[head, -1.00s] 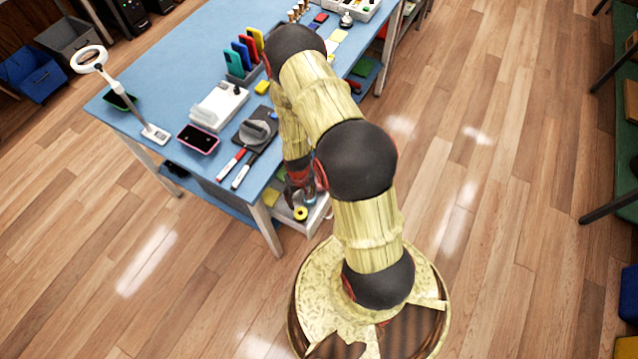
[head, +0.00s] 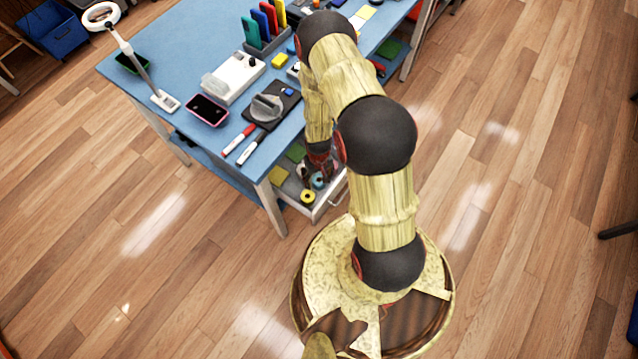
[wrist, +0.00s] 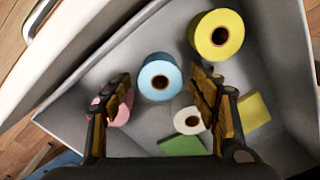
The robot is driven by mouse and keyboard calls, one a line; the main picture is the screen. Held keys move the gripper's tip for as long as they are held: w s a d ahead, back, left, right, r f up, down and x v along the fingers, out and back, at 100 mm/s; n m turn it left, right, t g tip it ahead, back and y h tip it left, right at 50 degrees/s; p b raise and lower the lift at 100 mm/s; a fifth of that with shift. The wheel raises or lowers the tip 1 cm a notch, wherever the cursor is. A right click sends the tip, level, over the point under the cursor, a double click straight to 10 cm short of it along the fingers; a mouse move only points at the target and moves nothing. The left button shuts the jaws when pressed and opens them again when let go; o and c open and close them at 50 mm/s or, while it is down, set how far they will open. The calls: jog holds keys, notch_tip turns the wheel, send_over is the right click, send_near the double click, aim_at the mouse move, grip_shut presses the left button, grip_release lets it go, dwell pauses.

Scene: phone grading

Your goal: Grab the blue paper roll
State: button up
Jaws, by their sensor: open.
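The blue paper roll (wrist: 159,79) stands in an open grey drawer (wrist: 120,55), its end with the dark core hole facing up. In the wrist view it shows just beyond and between the fingertips of my gripper (wrist: 160,90). My gripper is open, one finger on each side of the roll in the picture; whether either touches it I cannot tell. In the head view the blue roll (head: 319,181) is partly hidden by my gripper (head: 319,172), which is low at the drawer below the table top.
A yellow roll (wrist: 218,35), a white roll (wrist: 188,120) and a partly hidden pink roll (wrist: 122,112) are close by in the drawer. Green (wrist: 182,146) and yellow (wrist: 254,112) pads lie there too. The drawer walls and the blue table (head: 180,65) bound the space.

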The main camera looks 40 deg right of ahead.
jog(key=shift+f, duration=0.45)
jog(key=shift+r, duration=0.1)
jog(key=shift+c, duration=1)
jog(key=c, duration=1.1)
